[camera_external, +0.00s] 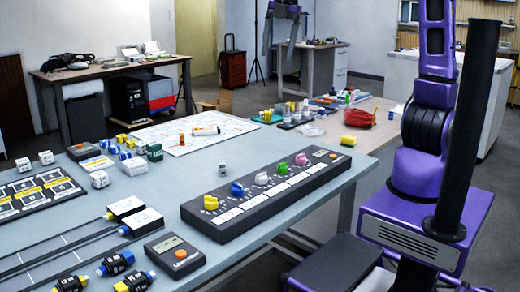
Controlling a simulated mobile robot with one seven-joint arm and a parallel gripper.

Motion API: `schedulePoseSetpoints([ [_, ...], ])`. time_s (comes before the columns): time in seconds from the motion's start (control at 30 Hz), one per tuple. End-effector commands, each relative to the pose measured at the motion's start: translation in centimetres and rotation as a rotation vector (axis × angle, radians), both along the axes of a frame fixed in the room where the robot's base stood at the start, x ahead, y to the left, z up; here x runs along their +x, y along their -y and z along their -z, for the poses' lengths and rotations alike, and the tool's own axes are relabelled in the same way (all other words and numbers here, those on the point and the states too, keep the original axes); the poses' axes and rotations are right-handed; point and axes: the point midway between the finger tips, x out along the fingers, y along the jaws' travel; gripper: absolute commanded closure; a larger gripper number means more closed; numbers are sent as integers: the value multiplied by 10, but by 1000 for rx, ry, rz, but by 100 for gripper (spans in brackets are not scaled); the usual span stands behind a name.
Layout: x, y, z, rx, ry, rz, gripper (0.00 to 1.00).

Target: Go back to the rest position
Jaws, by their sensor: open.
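My purple arm rises at the right and leaves the top of the picture. My gripper (283,43) hangs at the top centre, high above the tables, its two grey fingers apart and nothing seen between them. Its upper part is cut off by the picture edge. Below it, clear of it, the grey table (345,195) carries a dark panel (225,226) with several coloured knobs.
A black controller box (174,255), a dark tray (40,192), several small cubes and a white sheet (195,133) lie on the table. A yellow block (348,141) and a red item (374,117) lie on the wooden table behind. The air around my gripper looks clear.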

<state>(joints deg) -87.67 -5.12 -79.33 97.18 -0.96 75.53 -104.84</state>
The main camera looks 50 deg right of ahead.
Motion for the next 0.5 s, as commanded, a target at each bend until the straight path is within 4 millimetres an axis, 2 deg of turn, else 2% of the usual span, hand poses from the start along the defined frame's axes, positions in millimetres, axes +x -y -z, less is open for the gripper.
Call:
schedulePoseSetpoints([
  [0.1, 19, 3, -14, 76, 76, 82, 26],
  [0.23, 30, 8, -23, 149, 120, 192, 26],
  [0.33, 31, 13, -23, 203, 126, 284, 26],
  [0.5, 21, 20, -15, 257, 98, 402, 26],
])
